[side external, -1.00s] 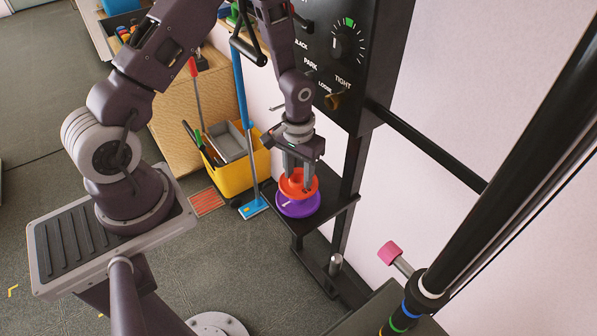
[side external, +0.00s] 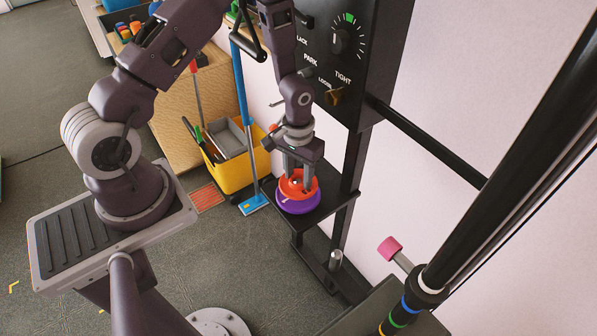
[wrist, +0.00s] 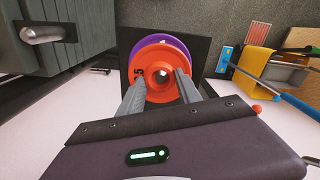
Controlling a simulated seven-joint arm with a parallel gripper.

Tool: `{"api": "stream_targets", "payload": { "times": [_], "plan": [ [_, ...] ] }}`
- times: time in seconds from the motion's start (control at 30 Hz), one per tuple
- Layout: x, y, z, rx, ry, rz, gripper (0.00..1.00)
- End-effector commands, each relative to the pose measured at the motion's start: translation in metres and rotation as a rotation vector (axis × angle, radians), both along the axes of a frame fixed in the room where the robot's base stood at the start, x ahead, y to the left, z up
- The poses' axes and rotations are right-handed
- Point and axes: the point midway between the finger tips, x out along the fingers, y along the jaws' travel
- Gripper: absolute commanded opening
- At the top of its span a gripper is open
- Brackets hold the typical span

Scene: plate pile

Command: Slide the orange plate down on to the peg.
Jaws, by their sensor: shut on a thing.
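The orange plate (side external: 298,190) is between my gripper's fingers, above the purple plate (side external: 299,208), and looks close to level. My gripper (side external: 297,181) points down and is shut on the orange plate. In the wrist view the orange plate (wrist: 160,94) covers most of the purple plate (wrist: 156,36), whose rim shows at the far side. A small pale peg tip (wrist: 163,73) shows in the orange plate's centre hole. The rest of the peg is hidden. I cannot tell whether the two plates touch.
The plates are on a dark shelf (side external: 325,208) of a black frame. A black panel with a dial (side external: 341,40) stands above and behind. A yellow bucket (side external: 238,168) and a blue mop head (side external: 254,204) are to the left. A pink-ended lever (side external: 390,247) is at lower right.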

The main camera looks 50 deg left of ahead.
Motion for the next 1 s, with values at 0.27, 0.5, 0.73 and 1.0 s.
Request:
{"api": "stream_targets", "payload": {
  "times": [0.27, 0.5, 0.73, 1.0],
  "plan": [
    [0.0, 0.0, -0.007, 0.0, 0.001, 0.0, 0.0],
    [0.0, 0.0, -0.007, 0.0, 0.0, 0.0, 0.66],
    [0.0, 0.0, -0.005, 0.0, 0.0, 0.0, 0.66],
    [0.001, 0.0, 0.047, 0.001, -0.005, 0.0, 0.66]
  ]
}}
